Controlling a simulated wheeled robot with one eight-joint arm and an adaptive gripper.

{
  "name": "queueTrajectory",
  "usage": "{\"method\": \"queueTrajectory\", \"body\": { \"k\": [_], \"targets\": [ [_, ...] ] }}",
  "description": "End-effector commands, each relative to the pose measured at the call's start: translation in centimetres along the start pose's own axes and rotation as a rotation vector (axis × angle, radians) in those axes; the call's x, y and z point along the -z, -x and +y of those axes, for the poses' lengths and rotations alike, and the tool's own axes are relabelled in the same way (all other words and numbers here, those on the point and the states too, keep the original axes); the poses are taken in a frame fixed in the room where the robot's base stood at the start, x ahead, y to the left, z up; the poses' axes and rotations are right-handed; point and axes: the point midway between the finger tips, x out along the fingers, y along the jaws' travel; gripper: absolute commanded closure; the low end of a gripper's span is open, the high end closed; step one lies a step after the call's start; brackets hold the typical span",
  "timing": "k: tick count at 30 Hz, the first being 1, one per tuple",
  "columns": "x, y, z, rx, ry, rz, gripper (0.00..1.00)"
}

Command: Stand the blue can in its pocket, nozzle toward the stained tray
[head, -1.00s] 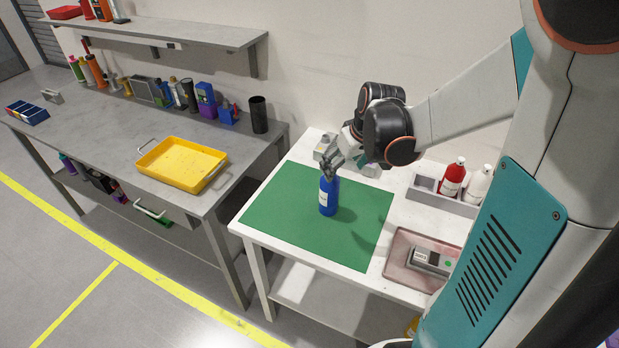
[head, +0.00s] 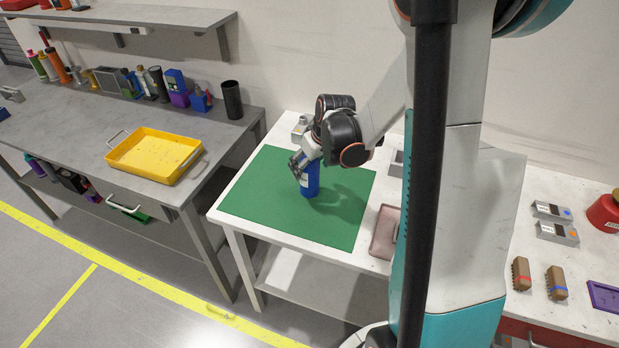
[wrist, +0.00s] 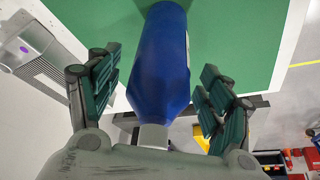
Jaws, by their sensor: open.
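The blue can (head: 311,181) stands upright on the green mat (head: 265,190), with a white label on its side. My gripper (head: 302,165) is open at the can's upper part. In the wrist view the can (wrist: 160,65) lies between the parted green-padded fingers (wrist: 160,90), with a gap showing on the right. Its pale cap (wrist: 153,136) points toward the palm; the nozzle's direction cannot be made out. A pinkish, blotchy tray (head: 384,236) is partly hidden by my arm. The grey compartment rack (head: 397,160) is mostly hidden behind my arm, so its pockets cannot be seen.
A yellow tray (head: 150,158) with dark specks sits on the grey bench (head: 70,130) at left. A grey device (head: 300,128) stands behind the mat. Brown brushes (head: 556,283) and grey blocks (head: 557,233) lie on the white surface at right. The mat's left part is clear.

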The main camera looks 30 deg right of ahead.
Motion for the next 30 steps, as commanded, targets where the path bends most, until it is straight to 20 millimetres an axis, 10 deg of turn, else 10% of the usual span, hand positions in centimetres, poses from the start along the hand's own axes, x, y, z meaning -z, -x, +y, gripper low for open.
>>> {"method": "queueTrajectory", "body": {
  "k": [8,15,18,30],
  "targets": [
    [0.0,-0.5,0.0,0.0,0.0,0.0,0.3],
    [0.0,-0.5,0.0,0.0,0.0,0.0,0.84],
    [0.0,-0.4,0.0,0.0,-0.001,0.001,0.91],
    [0.5,0.8,0.0,0.0,-0.001,0.001,0.91]
  ]
}}
